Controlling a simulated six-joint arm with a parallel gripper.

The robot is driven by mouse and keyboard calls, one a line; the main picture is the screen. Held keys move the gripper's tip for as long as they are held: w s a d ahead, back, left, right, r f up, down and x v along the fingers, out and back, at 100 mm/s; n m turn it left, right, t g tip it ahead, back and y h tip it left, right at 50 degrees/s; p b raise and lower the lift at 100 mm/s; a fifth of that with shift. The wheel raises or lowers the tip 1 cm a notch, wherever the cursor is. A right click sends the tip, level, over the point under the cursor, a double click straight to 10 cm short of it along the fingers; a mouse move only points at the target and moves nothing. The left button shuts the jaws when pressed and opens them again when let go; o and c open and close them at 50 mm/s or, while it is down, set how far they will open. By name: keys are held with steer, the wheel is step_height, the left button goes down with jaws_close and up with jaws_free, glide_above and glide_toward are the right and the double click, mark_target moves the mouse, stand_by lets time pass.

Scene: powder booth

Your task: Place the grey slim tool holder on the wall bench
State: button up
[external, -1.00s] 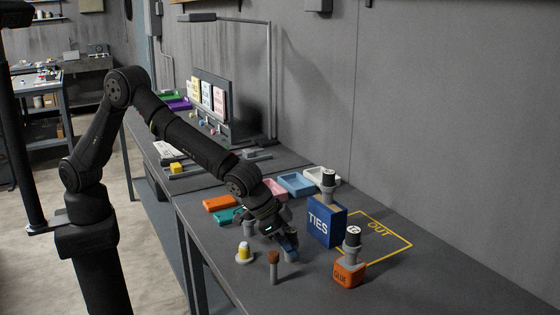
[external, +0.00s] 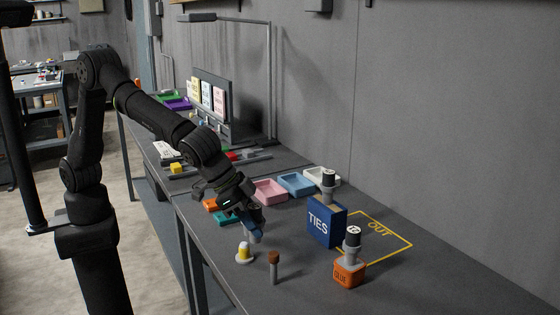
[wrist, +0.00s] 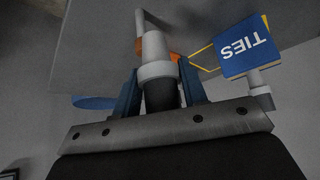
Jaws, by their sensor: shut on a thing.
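My gripper (external: 250,228) is above the near part of the dark grey wall bench (external: 330,290). In the wrist view its blue fingers (wrist: 160,92) are shut on the grey slim tool holder (wrist: 155,70). The holder has a light grey collar and narrower body pointing away from the palm, with a black part between the fingers. In the external view the fingers mostly hide it. Its exact clearance from the bench is hard to tell.
Below are a yellow-and-white piece (external: 244,253) and a brown-topped post (external: 273,267). Right stand the blue TIES box (external: 320,225) and orange GLUE box (external: 346,275), each with a grey-and-black holder on top. Pink (external: 270,191) and blue (external: 296,184) trays lie behind. Front right bench is clear.

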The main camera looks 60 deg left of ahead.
steer(key=shift+s+d+r, duration=0.1)
steer(key=shift+s+r, duration=0.3)
steer(key=shift+s, duration=0.25)
steer(key=w+a+f+n+t+y, duration=0.1)
steer(key=w+a+f+n, duration=0.1)
steer(key=w+a, duration=1.05)
steer(key=w+a+f+n+y, duration=0.25)
steer(key=w+a, duration=0.65)
steer(key=a, duration=0.7)
steer(key=a+f+n, duration=0.1)
steer(key=a+n, duration=0.1)
steer(key=a, duration=0.9)
steer(key=a+f+n+y, duration=0.1)
steer(key=a+f, duration=0.1)
steer(key=a, duration=0.8)
steer(key=a+f+n+y, duration=0.1)
steer(key=a+f+n, duration=0.1)
steer(key=a, duration=0.9)
steer(key=shift+w+a+f+n, duration=0.1)
steer(key=shift+w+a+n, duration=0.2)
steer(key=shift+w+n, duration=0.1)
